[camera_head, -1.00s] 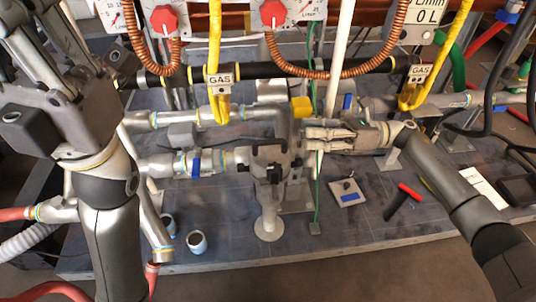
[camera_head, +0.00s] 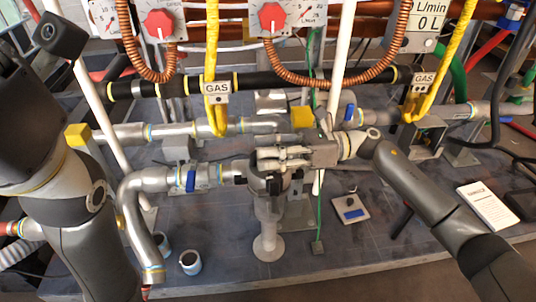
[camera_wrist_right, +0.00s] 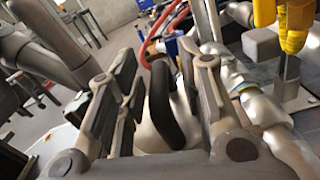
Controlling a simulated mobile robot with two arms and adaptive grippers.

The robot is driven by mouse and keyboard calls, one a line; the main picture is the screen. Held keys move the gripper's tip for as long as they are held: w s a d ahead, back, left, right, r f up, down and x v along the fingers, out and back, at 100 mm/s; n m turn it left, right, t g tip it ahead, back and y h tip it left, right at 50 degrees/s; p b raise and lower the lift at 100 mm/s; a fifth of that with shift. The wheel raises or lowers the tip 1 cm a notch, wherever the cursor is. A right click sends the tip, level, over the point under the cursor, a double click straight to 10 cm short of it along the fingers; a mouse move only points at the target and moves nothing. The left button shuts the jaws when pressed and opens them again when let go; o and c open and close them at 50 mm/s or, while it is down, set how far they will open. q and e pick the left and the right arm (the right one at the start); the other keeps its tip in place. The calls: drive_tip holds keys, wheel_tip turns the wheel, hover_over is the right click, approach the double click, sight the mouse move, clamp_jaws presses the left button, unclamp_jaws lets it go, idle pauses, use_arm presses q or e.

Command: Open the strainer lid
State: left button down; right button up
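The strainer (camera_head: 267,210) is a grey metal body on a round foot, in line with the pipes at the middle of the head view. Its lid is mostly hidden behind my right gripper (camera_head: 270,158), which lies over the strainer's top from the right. In the right wrist view a black curved handle (camera_wrist_right: 165,110) stands between the two fingers of my right gripper (camera_wrist_right: 165,85). The fingers are apart, with gaps beside the handle; the right finger is nearer to it. My left arm is at the left, and its fingers are out of the picture.
Yellow gas hoses (camera_head: 212,70) and copper coils (camera_head: 330,72) hang behind the strainer. A white pipe (camera_head: 338,60) stands just behind my right gripper. A small plate (camera_head: 350,208) and a blue-white cup (camera_head: 190,262) are on the board.

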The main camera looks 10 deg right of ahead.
drive_tip(key=shift+a, duration=0.1)
clamp_jaws()
idle(0.3)
